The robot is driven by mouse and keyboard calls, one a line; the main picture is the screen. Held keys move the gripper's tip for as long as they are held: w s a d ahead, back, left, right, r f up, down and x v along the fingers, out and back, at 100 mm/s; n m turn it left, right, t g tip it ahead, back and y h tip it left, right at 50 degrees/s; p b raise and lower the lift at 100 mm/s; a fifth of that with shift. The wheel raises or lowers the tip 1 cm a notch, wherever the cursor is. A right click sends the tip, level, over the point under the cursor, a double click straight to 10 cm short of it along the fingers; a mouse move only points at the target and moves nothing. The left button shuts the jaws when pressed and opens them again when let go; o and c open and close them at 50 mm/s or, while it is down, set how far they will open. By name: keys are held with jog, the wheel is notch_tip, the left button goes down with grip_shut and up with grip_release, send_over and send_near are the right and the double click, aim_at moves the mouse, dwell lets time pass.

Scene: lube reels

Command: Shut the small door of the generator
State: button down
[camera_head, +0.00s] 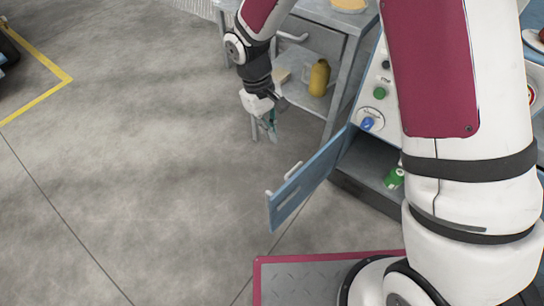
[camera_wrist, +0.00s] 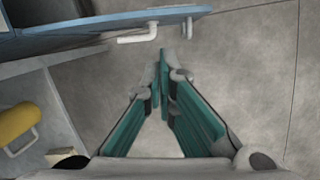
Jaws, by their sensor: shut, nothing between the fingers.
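The small door (camera_head: 300,186) is a blue panel hinged on the generator (camera_head: 372,165). It stands open, swung out to the left over the floor, with light handle parts on its face. In the wrist view the door (camera_wrist: 105,20) crosses the top left, with a white L-shaped handle (camera_wrist: 139,34) and a small latch (camera_wrist: 187,30) by its free end. My gripper (camera_head: 272,136) is shut and empty, above and to the left of the door in the head view. In the wrist view its teal fingers (camera_wrist: 163,53) meet just below the handle, apparently apart from the door.
A grey shelf cart (camera_head: 320,60) stands behind, holding a yellow canister (camera_head: 319,77); the canister (camera_wrist: 18,125) also shows in the wrist view. A green item (camera_head: 394,178) sits inside the generator's opening. Bare floor (camera_head: 130,170) lies to the left.

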jog(key=a+f+n+p, duration=0.1)
jog(key=a+f, duration=0.3)
jog(key=f, duration=0.2)
jog(key=s+d+f+b, duration=0.3)
jog(key=s+d+f, duration=0.1)
jog(key=f, duration=0.6)
jog(key=shift+s+b, duration=0.35)
jog(key=shift+s, duration=0.35)
jog(key=shift+f, duration=0.1)
jog(key=shift+s+d, duration=0.1)
